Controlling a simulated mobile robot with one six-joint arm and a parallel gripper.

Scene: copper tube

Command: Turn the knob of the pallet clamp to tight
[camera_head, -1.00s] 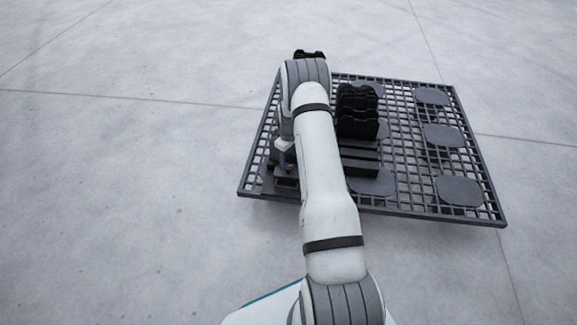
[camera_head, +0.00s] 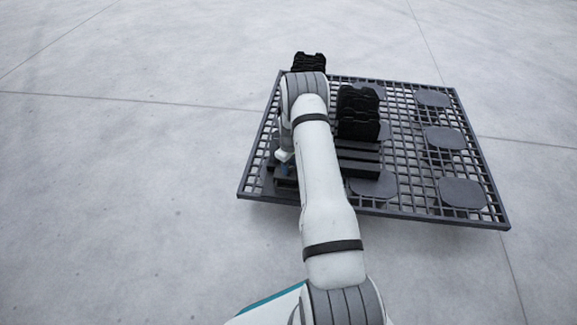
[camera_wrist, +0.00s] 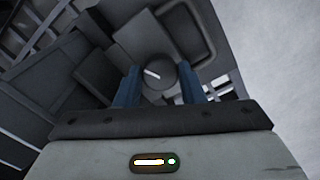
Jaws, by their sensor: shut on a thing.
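The knob (camera_wrist: 158,80) is a round dark grey disc with a short white mark, slanting down to the right in the wrist view. My gripper (camera_wrist: 159,88) is shut on it, with one blue finger on each side. The clamp body (camera_wrist: 110,85) around it is dark grey and blocky. In the head view the clamp sits at the pallet's near left corner, and my arm hides the knob and most of the gripper. I cannot read any tight or loose label.
The dark grid pallet (camera_head: 415,208) lies on a pale concrete floor (camera_head: 120,200). Black ridged blocks (camera_head: 358,112) stand on it right of my arm, and more (camera_head: 309,62) at its far left corner. Flat grey pads (camera_head: 461,193) lie along its right side. The floor left of it is clear.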

